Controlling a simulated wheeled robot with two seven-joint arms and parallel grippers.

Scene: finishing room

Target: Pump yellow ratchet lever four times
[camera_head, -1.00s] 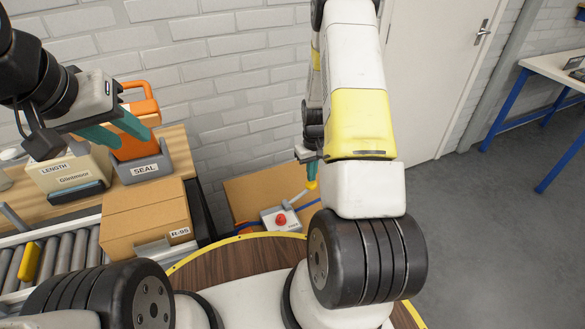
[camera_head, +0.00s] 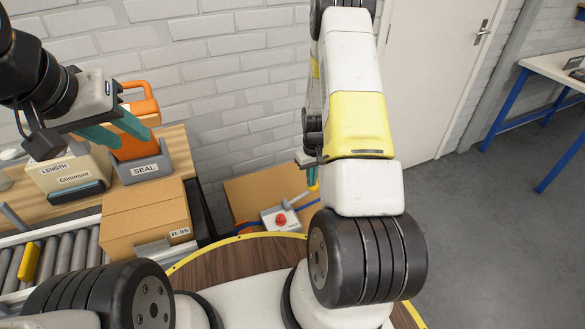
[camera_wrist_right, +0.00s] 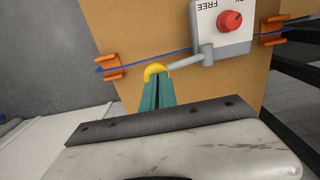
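The ratchet lever is a grey bar with a yellow end (camera_wrist_right: 155,71), reaching out from a white box with a red knob (camera_wrist_right: 230,20) in the right wrist view. My right gripper (camera_wrist_right: 158,90) has its teal fingers close together, with their tips at the yellow end. Whether they touch it is not clear. In the head view the yellow end (camera_head: 312,187) shows small beside the box (camera_head: 281,219), and my right arm hides part of the gripper. My left gripper (camera_head: 135,139) is open and empty, in front of the orange sealer (camera_head: 140,110).
The box is mounted on a brown carton (camera_wrist_right: 135,30) with a blue strap (camera_wrist_right: 120,66) and orange corner pieces. A closed carton (camera_head: 143,222) lies on the roller conveyor at left. A round wooden, yellow-edged table (camera_head: 225,264) stands in front. Open floor lies at right.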

